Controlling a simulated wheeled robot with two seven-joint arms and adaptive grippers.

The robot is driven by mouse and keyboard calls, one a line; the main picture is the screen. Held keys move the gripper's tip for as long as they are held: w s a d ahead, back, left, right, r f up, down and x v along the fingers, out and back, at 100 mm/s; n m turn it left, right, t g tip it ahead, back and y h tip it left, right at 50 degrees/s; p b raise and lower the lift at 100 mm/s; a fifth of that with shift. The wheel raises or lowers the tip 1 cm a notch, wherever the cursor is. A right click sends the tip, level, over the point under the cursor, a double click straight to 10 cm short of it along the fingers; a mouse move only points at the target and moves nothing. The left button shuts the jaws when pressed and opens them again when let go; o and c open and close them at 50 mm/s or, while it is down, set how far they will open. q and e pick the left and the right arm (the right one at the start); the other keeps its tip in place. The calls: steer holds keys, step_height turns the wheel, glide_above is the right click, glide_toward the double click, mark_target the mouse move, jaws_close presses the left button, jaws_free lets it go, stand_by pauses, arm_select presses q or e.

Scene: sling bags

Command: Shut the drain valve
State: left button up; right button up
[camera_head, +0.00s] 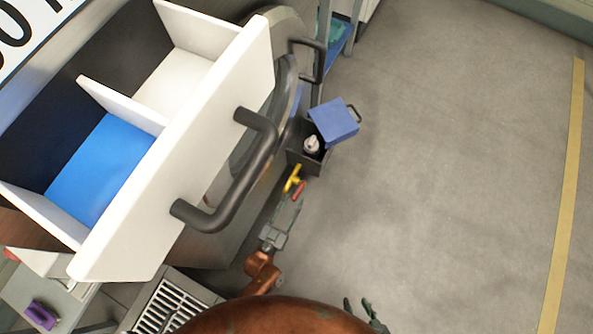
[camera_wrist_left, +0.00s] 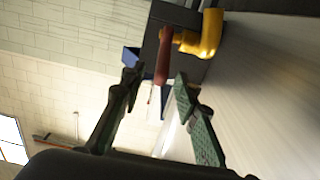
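The drain valve is a yellow fitting (camera_head: 292,179) with a red lever (camera_head: 300,188), low beside the front of the machine in the head view. In the left wrist view the yellow fitting (camera_wrist_left: 210,32) is at the top and the red lever (camera_wrist_left: 164,55) points down from it. My left gripper (camera_head: 287,206) is just short of the valve. Its fingers are open in the left wrist view (camera_wrist_left: 157,80), with the lever's end near the gap between the fingertips. I cannot tell whether they touch. My right gripper (camera_head: 363,307) is at the bottom edge, fingers apart, nothing seen between them.
An open white drawer (camera_head: 205,130) with a dark handle (camera_head: 250,170) overhangs the machine's round door (camera_head: 292,85). A dark box (camera_head: 300,158) with a blue lid (camera_head: 334,121) holds a white bottle (camera_head: 311,144) just beyond the valve. The floor (camera_head: 450,180) at right is clear.

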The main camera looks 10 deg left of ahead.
mark_target(299, 191)
arm_select(q)
steer(key=shift+b+x, duration=0.5)
steer(key=shift+x, duration=1.25)
steer(key=shift+c, duration=0.4)
jaws_close()
